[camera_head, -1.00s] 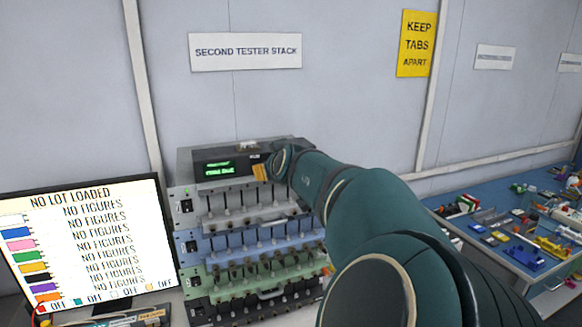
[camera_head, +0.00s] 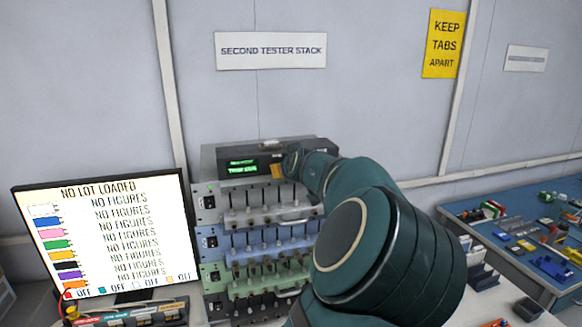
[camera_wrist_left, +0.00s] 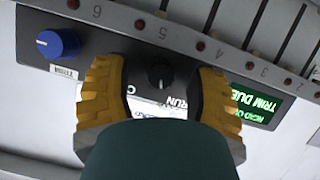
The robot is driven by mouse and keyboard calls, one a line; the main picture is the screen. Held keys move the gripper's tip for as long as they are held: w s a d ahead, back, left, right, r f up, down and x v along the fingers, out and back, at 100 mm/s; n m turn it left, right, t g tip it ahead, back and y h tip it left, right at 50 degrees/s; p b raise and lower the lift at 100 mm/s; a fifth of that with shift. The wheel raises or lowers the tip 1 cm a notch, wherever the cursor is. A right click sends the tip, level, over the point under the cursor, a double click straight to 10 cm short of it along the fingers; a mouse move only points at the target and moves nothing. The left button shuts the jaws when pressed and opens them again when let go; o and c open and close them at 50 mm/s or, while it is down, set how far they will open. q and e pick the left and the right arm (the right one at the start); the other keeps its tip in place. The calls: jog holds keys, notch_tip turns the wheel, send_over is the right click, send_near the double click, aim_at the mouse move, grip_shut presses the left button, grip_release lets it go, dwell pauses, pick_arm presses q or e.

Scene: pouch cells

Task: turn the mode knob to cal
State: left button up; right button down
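The mode knob (camera_wrist_left: 160,77) is a small black knob on the dark panel of the top tester unit (camera_head: 225,153). In the left wrist view, an upside-down RUN label (camera_wrist_left: 176,103) is beside it; another label is mostly hidden. My left gripper (camera_wrist_left: 160,98) is open, its yellow fingers on either side of the knob with gaps to it. The knob's pointer is too small to read surely. My right gripper is not in view.
A blue knob (camera_wrist_left: 58,43) sits on the same panel. A green-lit display (camera_wrist_left: 252,108) reads partly TRIM DUE. Rows of levers (camera_head: 265,197) fill the units below. A monitor (camera_head: 108,238) stands left; a cluttered blue table (camera_head: 500,262) is at right.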

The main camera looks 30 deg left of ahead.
pick_arm(q)
grip_shut()
jog(key=shift+r+m+p, duration=0.15)
jog(key=shift+m+p, duration=0.35)
jog(key=shift+p, duration=0.2)
jog(key=shift+m+g+y+p, duration=0.3)
jog(key=shift+m+g+y, duration=0.1)
jog(key=shift+m, duration=0.1)
jog(key=shift+o, duration=0.5)
grip_release()
jog(key=shift+d, duration=0.1)
jog(key=v, duration=1.1)
jog(key=shift+s+d, duration=0.25)
jog(key=shift+d, duration=0.1)
jog(key=shift+r, duration=0.1)
